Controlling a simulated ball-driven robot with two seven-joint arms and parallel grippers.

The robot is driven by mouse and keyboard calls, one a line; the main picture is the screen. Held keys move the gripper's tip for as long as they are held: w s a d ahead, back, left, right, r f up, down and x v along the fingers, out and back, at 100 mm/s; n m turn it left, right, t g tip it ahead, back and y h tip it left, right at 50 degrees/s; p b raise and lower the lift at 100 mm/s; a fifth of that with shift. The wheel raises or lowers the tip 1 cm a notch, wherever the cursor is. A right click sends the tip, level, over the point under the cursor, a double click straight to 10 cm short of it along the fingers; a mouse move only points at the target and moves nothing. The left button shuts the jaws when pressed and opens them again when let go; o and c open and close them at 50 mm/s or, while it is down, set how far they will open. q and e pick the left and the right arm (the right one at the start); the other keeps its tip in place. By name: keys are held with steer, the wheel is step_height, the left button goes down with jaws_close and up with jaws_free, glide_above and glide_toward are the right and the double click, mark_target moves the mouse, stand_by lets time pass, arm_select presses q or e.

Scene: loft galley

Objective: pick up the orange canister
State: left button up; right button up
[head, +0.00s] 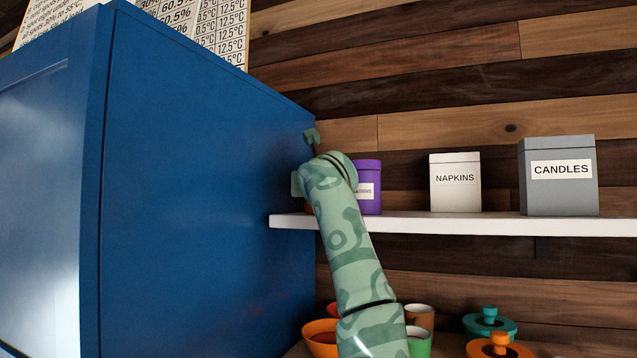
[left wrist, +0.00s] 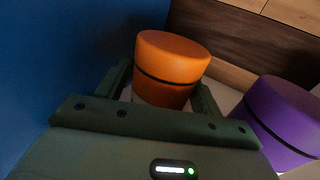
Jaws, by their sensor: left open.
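The orange canister (left wrist: 168,68) has a dark band below its lid and stands upright in the left wrist view. My left gripper (left wrist: 163,92) is open, with one finger on each side of the canister's lower part. I cannot tell whether either finger touches it. In the head view my left gripper (head: 305,162) is at the left end of the white shelf (head: 450,226), close to the blue cabinet side. My arm hides nearly all of the orange canister there. My right gripper is not in view.
A purple canister (head: 369,188) stands just right of my gripper; it also shows in the left wrist view (left wrist: 284,120). A white NAPKINS box (head: 455,194) and grey CANDLES box (head: 557,190) stand farther right. The blue cabinet (head: 200,180) walls the left. Bowls and pots sit below.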

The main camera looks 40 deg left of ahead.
arm_select(q)
steer(key=shift+d, duration=0.2)
steer(key=c, duration=0.9)
steer(key=shift+a+r, duration=0.1)
steer(key=shift+r, duration=0.05)
